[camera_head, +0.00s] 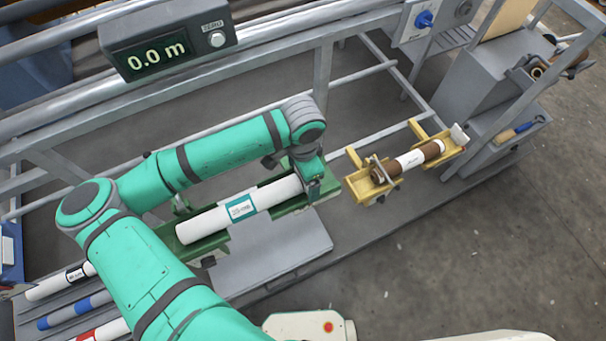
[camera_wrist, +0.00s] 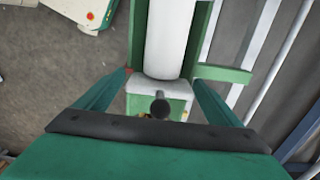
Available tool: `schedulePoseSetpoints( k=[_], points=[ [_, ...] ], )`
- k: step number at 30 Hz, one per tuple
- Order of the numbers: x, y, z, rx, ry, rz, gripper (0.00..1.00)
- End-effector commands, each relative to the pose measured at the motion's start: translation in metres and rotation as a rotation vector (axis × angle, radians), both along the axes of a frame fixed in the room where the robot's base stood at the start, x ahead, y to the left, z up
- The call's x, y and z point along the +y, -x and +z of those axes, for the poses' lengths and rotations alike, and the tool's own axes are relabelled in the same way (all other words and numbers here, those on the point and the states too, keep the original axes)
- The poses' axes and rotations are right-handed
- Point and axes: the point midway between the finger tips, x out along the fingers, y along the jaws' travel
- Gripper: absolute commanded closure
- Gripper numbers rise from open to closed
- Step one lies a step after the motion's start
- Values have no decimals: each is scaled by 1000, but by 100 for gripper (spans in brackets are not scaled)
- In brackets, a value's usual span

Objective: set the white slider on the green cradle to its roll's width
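The green cradle (camera_head: 208,246) holds a white roll (camera_head: 275,193) with a teal-edged label. The roll also shows in the wrist view (camera_wrist: 168,40). My gripper (camera_head: 316,190) is at the cradle's right end in the head view, pointing down. In the wrist view the white slider (camera_wrist: 143,88), a block with a dark knob, lies just beyond the roll's end. My gripper (camera_wrist: 160,85) is open there, with one finger on each side of the slider and a gap to the knob. In the head view my gripper and arm mostly hide the slider.
A yellow cradle (camera_head: 357,183) with a brown roll (camera_head: 432,150) stands to the right. Several rolls (camera_head: 75,309) lie at lower left. A display (camera_head: 168,50) reading 0.0 m is mounted on the rail above. Open floor (camera_head: 480,250) lies at lower right.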

Motion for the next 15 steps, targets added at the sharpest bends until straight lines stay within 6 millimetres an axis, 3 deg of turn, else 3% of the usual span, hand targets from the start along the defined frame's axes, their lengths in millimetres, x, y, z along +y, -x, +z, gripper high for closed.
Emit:
schedulePoseSetpoints(
  k=[10,15],
  points=[
    [0,0,1,0,0,0,6],
    [0,-1,17,-2,0,0,6]
  ],
)
